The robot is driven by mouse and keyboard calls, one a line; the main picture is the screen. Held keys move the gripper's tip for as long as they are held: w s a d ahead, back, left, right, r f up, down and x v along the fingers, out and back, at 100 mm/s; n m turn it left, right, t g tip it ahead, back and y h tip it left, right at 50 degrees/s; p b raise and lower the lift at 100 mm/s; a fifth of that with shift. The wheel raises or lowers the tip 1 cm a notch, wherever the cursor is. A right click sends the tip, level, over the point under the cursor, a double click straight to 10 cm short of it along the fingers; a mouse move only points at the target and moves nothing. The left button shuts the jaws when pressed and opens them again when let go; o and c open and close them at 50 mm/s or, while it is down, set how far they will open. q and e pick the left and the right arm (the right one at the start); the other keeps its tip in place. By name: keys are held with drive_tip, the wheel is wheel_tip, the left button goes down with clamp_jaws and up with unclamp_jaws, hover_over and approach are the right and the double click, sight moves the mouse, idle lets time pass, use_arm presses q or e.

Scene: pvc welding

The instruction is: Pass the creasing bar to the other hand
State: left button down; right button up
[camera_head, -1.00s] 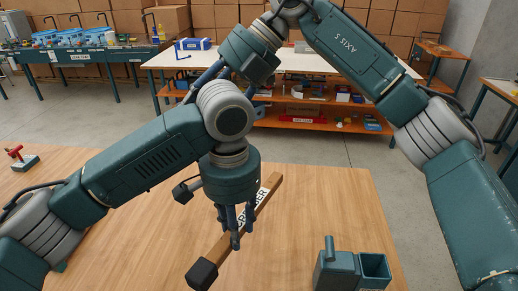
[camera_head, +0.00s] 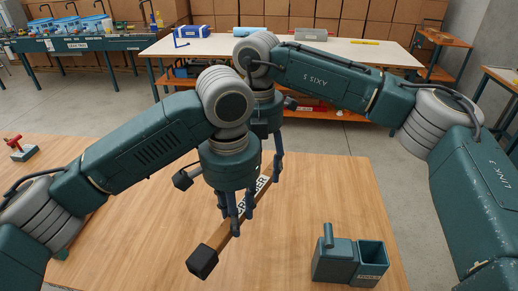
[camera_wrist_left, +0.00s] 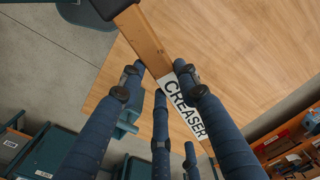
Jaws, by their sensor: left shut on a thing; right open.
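The creasing bar, a wooden strip with a black end block and a white CREASER label, is held above the wooden table; its bare wood shows in the head view (camera_head: 220,244) and the left wrist view (camera_wrist_left: 144,42). My left gripper (camera_head: 236,226) is shut on its middle, near the label; its fingers also flank the bar in the left wrist view (camera_wrist_left: 163,88). My right gripper (camera_head: 264,190) is open, just behind the left one, fingers pointing down around the bar's far part. Whether they touch the bar is unclear. The far end is mostly hidden.
A dark green double holder (camera_head: 334,262) stands on the wooden table (camera_head: 330,200) at front right. A small red-topped tool (camera_head: 20,150) sits at the left edge. The two wrists are very close together.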

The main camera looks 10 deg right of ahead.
drive_tip(key=shift+f, duration=1.7)
clamp_jaws()
use_arm(q)
drive_tip(key=c, duration=1.2)
unclamp_jaws()
drive_tip(key=shift+r, duration=0.1)
